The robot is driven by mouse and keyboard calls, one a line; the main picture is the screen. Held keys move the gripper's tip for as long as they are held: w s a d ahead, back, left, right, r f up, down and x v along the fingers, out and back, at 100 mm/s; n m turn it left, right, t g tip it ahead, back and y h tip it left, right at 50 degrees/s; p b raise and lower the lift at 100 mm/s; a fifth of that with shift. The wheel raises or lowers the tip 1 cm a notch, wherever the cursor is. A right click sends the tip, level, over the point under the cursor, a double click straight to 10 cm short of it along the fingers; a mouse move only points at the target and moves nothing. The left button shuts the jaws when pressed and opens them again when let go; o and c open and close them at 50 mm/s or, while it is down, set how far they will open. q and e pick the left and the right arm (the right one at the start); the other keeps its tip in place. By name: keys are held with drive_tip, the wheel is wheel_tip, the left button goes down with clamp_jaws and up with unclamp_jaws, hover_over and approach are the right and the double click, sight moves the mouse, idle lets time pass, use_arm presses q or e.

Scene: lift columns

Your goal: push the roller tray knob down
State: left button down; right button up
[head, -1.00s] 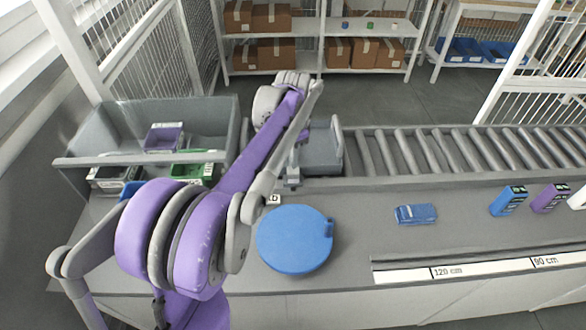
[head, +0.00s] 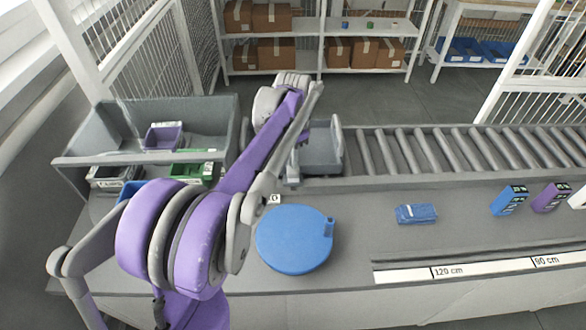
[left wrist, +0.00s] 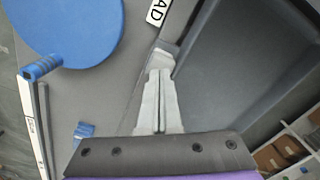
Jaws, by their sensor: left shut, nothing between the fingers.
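The grey roller tray (head: 322,150) sits at the left end of the roller conveyor; its dark inside fills the right of the left wrist view (left wrist: 245,65). My left gripper (head: 294,168) points down at the tray's near left corner. In the left wrist view its fingers (left wrist: 160,75) are shut and empty. Their tips are over or against a light grey block (left wrist: 167,54) at the tray's edge, which seems to be the knob. The fingers partly hide it, and I cannot tell whether they touch it. My right gripper is not in view.
A blue round disc (head: 294,240) lies in front of the tray. A grey bin (head: 215,115) with small boxes stands at left. A blue packet (head: 416,214) and upright blue and purple boxes (head: 550,198) are at right. The conveyor rollers (head: 460,150) are clear.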

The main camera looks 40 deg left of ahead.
use_arm(q)
drive_tip(key=shift+f+b, duration=0.65)
drive_tip(key=shift+f, duration=0.7)
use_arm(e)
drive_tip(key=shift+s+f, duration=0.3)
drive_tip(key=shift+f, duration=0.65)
use_arm(q)
drive_tip(key=shift+r, duration=0.1)
drive_tip(key=shift+r+p, duration=0.9)
drive_tip(key=shift+r, duration=0.6)
wheel_tip(320, 180, up, 6)
drive_tip(key=p, duration=0.2)
drive_tip(key=shift+w+p, duration=0.1)
drive_tip(key=shift+p, duration=0.3)
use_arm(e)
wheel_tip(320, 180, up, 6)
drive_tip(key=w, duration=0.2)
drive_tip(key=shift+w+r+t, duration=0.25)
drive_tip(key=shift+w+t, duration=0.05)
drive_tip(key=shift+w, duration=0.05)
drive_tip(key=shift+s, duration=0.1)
